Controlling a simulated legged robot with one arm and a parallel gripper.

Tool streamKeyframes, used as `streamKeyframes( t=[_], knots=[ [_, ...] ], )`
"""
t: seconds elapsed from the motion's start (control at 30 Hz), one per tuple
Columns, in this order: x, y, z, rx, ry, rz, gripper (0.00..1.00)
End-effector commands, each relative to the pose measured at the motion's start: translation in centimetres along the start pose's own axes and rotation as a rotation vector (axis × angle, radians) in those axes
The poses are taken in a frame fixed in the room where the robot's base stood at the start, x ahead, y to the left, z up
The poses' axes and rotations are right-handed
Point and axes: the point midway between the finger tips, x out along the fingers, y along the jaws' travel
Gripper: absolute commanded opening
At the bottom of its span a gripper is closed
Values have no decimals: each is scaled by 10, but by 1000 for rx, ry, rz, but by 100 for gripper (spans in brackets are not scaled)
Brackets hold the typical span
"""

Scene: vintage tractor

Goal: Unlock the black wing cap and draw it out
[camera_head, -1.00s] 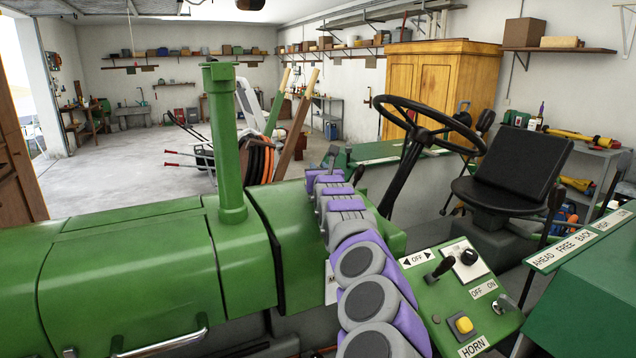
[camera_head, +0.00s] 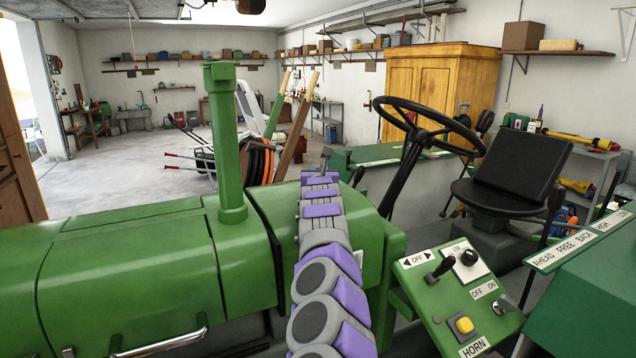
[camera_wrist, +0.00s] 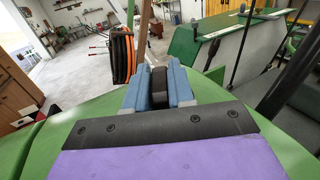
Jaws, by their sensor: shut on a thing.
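The black wing cap (camera_wrist: 158,84) shows in the wrist view as a dark upright piece between the two blue-grey fingers of my gripper (camera_wrist: 158,80). My gripper is shut on it, one finger on each side. The green tractor hood lies below and around it. The cap's lower part and its seat are hidden by the fingers and the dark gripper body, so I cannot tell whether it is turned or raised. In the head view my purple and grey arm reaches away over the hood, and its links hide the cap.
A tall green pipe (camera_head: 226,140) rises from the hood (camera_head: 130,270) left of my arm. The steering wheel (camera_head: 430,125), black seat (camera_head: 512,170) and green control panel (camera_head: 455,300) stand to the right. Open floor (camera_head: 110,180) lies beyond the tractor.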

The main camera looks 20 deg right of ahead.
Motion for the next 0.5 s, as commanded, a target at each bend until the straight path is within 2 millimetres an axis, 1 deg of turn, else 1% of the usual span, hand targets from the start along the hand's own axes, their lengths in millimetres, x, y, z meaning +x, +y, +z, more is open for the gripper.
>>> streamKeyframes(
  t=[0.03,0.5],
  knots=[
    [1,-2,-11,-2,19,-11,0],
    [2,-1,-15,-8,28,-39,0]
  ],
)
